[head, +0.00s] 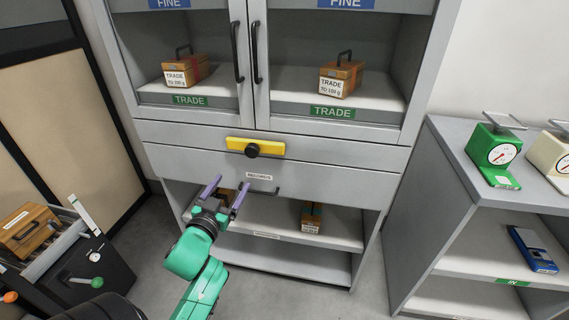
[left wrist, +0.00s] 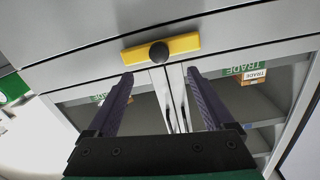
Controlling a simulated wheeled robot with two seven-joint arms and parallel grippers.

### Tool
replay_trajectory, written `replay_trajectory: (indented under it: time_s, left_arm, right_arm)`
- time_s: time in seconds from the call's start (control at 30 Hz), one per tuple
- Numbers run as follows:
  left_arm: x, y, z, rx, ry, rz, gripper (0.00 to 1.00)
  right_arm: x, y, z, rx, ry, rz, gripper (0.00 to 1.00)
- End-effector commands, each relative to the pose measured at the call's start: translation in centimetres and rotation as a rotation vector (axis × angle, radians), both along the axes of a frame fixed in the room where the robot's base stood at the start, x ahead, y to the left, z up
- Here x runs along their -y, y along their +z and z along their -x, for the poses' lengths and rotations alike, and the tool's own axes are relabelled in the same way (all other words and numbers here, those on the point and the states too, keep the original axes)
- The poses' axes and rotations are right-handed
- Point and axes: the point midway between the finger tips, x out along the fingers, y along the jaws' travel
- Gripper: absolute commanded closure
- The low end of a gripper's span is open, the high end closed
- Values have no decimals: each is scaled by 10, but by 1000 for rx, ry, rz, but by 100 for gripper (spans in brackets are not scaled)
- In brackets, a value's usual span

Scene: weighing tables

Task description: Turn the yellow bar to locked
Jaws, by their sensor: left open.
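The yellow bar (head: 272,149) lies level across the cabinet front, below the glass doors and above the records drawer. A dark round knob (head: 252,150) sits at its middle. The bar also shows in the left wrist view (left wrist: 183,46), tilted a little and beyond the fingertips. My left gripper (head: 226,188) is open and empty, below and to the left of the bar, apart from it. Its two purple fingers show in the left wrist view (left wrist: 158,78). My right gripper is not in view.
The records drawer (head: 330,180) has a dark handle below the bar. A grey table (head: 460,195) with a green scale (head: 493,150) stands to the right. A dark cart (head: 100,270) with a wooden box stands at the left.

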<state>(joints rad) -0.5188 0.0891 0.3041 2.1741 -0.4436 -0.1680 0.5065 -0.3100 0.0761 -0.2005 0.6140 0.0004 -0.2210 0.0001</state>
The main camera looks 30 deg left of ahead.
Motion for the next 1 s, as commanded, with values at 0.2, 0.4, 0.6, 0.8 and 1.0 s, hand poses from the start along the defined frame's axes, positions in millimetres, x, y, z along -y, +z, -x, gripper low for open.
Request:
replay_trajectory:
  time_s: [0.2, 0.4, 0.6, 0.8, 1.0]
  left_arm:
    - [-7, 10, -23, 16, -1, -6, 14]
    - [-23, 10, -75, 15, 0, -5, 14]
    - [-37, 8, -120, 14, 0, -4, 14]
    - [-43, 7, -138, 12, 0, -4, 14]
    - [-43, 7, -138, 10, -1, -4, 14]
  right_arm:
    - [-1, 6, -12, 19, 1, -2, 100]
    - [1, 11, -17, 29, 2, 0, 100]
    - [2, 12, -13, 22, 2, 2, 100]
    - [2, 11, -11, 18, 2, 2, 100]
    - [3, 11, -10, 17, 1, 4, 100]
